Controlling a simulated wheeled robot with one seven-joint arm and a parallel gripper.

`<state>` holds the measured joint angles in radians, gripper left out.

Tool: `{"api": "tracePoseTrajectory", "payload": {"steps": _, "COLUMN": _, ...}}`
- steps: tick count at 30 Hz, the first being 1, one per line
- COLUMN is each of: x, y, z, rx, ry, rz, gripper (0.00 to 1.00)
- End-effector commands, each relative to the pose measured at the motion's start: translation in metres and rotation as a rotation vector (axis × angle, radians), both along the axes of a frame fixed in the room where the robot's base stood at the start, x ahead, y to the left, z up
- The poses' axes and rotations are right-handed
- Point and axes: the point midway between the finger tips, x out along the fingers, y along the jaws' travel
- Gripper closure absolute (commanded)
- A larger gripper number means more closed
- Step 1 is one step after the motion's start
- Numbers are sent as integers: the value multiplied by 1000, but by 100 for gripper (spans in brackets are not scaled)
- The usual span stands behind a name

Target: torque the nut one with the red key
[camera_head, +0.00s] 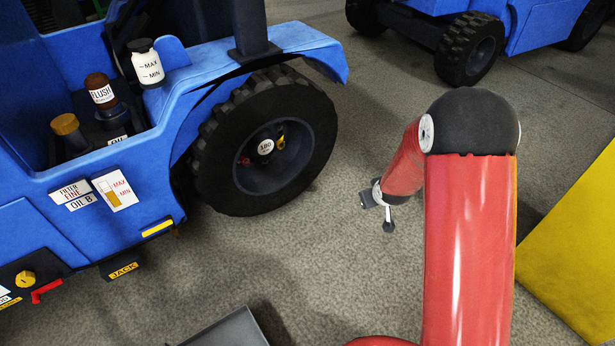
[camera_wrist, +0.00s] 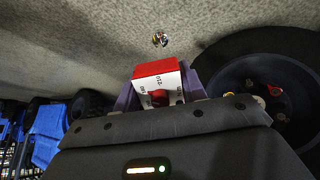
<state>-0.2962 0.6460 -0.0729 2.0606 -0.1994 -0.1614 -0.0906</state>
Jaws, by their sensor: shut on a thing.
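In the wrist view my gripper (camera_wrist: 158,88) is shut on a red and white block with printed marks, which looks like the red key (camera_wrist: 154,69). A small shiny piece (camera_wrist: 160,40) shows beyond it; I cannot tell whether it is the key's tip. The black wheel (camera_head: 225,120) of the blue vehicle has a red nut (camera_head: 244,161) and a yellow nut (camera_head: 281,141) around a white "180" hub label (camera_head: 265,147). Which nut is one is not readable. The held key is apart from the wheel, which stands at the right in the wrist view (camera_wrist: 215,60).
The blue vehicle (camera_head: 50,225) carries bottles, caps and labels, with a red lever (camera_head: 46,291) low at left. A grey tray (camera_head: 230,330) lies at the bottom. A yellow panel (camera_head: 575,250) stands at right. Open floor (camera_head: 330,235) lies between wheel and arm.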

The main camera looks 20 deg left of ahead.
Motion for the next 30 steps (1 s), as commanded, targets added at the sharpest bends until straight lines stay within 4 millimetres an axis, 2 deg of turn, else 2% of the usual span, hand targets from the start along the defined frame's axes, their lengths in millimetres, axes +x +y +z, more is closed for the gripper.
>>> {"api": "tracePoseTrajectory", "payload": {"steps": 5, "x": 13, "y": 32, "z": -5, "rx": 50, "ry": -162, "rz": 117, "gripper": 95}}
{"api": "tracePoseTrajectory", "payload": {"steps": 10, "x": 24, "y": 74, "z": -4, "rx": 142, "ry": -358, "rz": 258, "gripper": 95}}
{"api": "tracePoseTrajectory", "payload": {"steps": 14, "x": 27, "y": 122, "z": 1, "rx": 269, "ry": -558, "rz": 396, "gripper": 95}}
{"api": "tracePoseTrajectory", "payload": {"steps": 16, "x": 24, "y": 152, "z": 9, "rx": 353, "ry": -666, "rz": 469, "gripper": 95}}
{"api": "tracePoseTrajectory", "payload": {"steps": 19, "x": 15, "y": 183, "z": 23, "rx": 445, "ry": -770, "rz": 535, "gripper": 95}}
{"api": "tracePoseTrajectory", "payload": {"steps": 22, "x": 7, "y": 200, "z": 34, "rx": 498, "ry": -823, "rz": 568, "gripper": 95}}
{"api": "tracePoseTrajectory", "payload": {"steps": 26, "x": 4, "y": 209, "z": 41, "rx": 523, "ry": -848, "rz": 580, "gripper": 95}}
{"api": "tracePoseTrajectory", "payload": {"steps": 30, "x": 9, "y": 216, "z": 42, "rx": 524, "ry": -848, "rz": 581, "gripper": 95}}
